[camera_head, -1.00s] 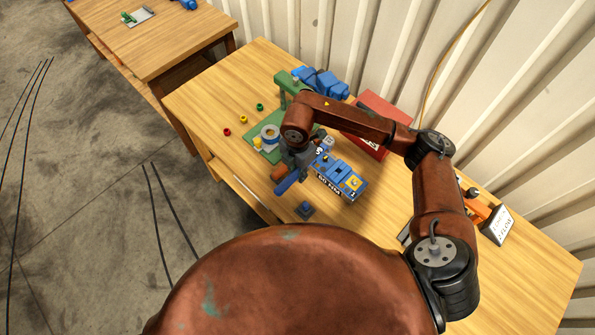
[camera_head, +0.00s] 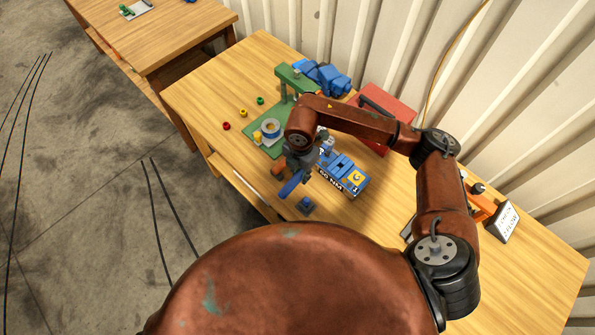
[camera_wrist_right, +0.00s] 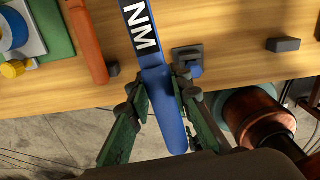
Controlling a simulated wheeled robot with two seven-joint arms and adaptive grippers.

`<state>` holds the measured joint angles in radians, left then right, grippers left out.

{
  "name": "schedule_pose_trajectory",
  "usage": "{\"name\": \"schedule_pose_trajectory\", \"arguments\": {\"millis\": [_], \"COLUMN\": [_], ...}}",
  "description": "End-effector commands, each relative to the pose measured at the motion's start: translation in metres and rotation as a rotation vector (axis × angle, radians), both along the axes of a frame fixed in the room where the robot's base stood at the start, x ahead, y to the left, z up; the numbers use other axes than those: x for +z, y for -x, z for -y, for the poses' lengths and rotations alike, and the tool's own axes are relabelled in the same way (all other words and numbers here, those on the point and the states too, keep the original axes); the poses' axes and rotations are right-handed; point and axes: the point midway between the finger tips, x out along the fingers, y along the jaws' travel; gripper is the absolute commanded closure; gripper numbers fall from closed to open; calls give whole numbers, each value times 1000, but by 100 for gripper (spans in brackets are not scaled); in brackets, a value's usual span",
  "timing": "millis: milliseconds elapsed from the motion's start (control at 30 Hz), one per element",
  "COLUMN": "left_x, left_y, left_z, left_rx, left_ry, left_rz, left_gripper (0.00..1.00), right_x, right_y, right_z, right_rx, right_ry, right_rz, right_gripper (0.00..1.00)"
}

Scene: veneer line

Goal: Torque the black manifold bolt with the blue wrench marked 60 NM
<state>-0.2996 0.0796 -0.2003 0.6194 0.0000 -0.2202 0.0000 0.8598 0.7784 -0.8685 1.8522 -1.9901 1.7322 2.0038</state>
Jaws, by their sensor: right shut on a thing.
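My right gripper (camera_head: 301,157) is shut on the blue wrench (camera_head: 291,185), beside the blue manifold block. In the right wrist view the gripper's green fingers (camera_wrist_right: 164,103) hold the wrench handle (camera_wrist_right: 172,128) between them, and white letters "NM" show on its shaft. The wrench's far end is out of that view. The blue manifold block (camera_head: 348,170) stands right of the gripper; a "60 NM" label shows at its front. The arm and gripper cover part of this area, and I cannot make out the black bolt. My left gripper is not in view.
A green stand (camera_head: 286,82) with a ring-shaped part is behind the gripper. A red box (camera_head: 390,110) lies behind the manifold. A small dark block (camera_head: 306,206) is near the front edge; an orange handle (camera_wrist_right: 87,42) lies left of the wrench.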

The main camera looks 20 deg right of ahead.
Motion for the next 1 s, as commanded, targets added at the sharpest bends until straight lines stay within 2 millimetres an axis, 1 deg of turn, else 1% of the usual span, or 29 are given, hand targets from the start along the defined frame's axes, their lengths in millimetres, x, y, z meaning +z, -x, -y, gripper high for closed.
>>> {"name": "schedule_pose_trajectory", "arguments": {"millis": [33,500,1000], "left_x": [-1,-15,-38], "left_y": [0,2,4], "left_z": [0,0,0], "left_rx": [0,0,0], "left_ry": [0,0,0], "left_rz": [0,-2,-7], "left_gripper": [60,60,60], "right_x": [0,-2,-5], "right_y": [3,35,55], "right_z": [4,34,76], "right_rx": [27,306,596], "right_ry": [1,0,0], "right_rz": [2,0,1], "right_gripper": [100,100,100]}}
